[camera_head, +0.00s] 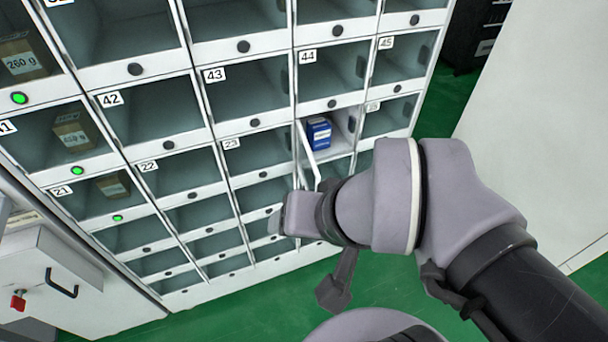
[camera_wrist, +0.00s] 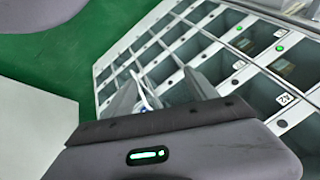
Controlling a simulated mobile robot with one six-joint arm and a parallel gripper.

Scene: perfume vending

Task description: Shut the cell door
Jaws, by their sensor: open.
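The open cell door (camera_head: 308,152) is a narrow white-edged panel swung out from a cell in the column right of the one labelled 23. A blue box (camera_head: 319,133) stands inside that open cell. My gripper (camera_head: 278,221) is in front of the cabinet, below and slightly left of the door, partly hidden by my own wrist. In the wrist view my gripper (camera_wrist: 163,95) has its two fingers spread apart. A small white and blue piece shows between them; I cannot tell whether it is the door or the box. No contact with the door is visible.
The white cabinet (camera_head: 190,147) has many closed cells with round black knobs, several with green lights. Brown boxes (camera_head: 72,136) sit in cells at the left. A drawer unit (camera_head: 50,275) with a black handle stands lower left. Green floor is clear below; a white panel (camera_head: 545,130) stands right.

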